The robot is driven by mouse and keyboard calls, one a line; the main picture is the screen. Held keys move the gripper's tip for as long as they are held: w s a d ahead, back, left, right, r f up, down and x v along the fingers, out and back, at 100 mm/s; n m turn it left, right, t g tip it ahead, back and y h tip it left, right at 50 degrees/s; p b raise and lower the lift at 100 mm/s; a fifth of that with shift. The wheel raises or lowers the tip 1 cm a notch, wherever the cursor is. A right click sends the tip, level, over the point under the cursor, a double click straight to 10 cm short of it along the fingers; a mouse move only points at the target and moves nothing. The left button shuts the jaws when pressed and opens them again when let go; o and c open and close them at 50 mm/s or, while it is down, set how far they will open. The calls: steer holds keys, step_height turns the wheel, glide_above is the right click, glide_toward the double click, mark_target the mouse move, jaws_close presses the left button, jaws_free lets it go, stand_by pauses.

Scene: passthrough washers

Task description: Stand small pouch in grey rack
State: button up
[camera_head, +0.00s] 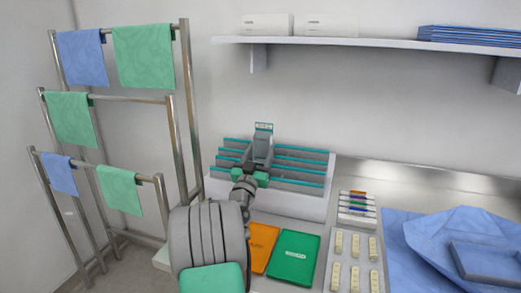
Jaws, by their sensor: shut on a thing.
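The grey rack (313,191) stands on the steel counter against the wall. It has several long slots with grey dividers edged in teal, in a white body. My gripper (258,165) is over the left-middle part of the rack. It is shut on the small pouch (263,129), whose pale, teal-edged top shows upright above the gripper. The pouch's lower part is hidden behind my gripper, so I cannot tell whether it is inside a slot or above it.
Orange (263,247) and green (294,254) flat items lie before the rack. A tray of vials (355,262), a marker holder (357,210) and a blue drape (415,240) are at right. A towel stand (188,110) is left. A shelf (370,43) hangs above.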

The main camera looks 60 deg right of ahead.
steer(key=shift+f+b, duration=3.5)
steer(key=shift+b, duration=0.4)
steer(key=o, duration=1.5)
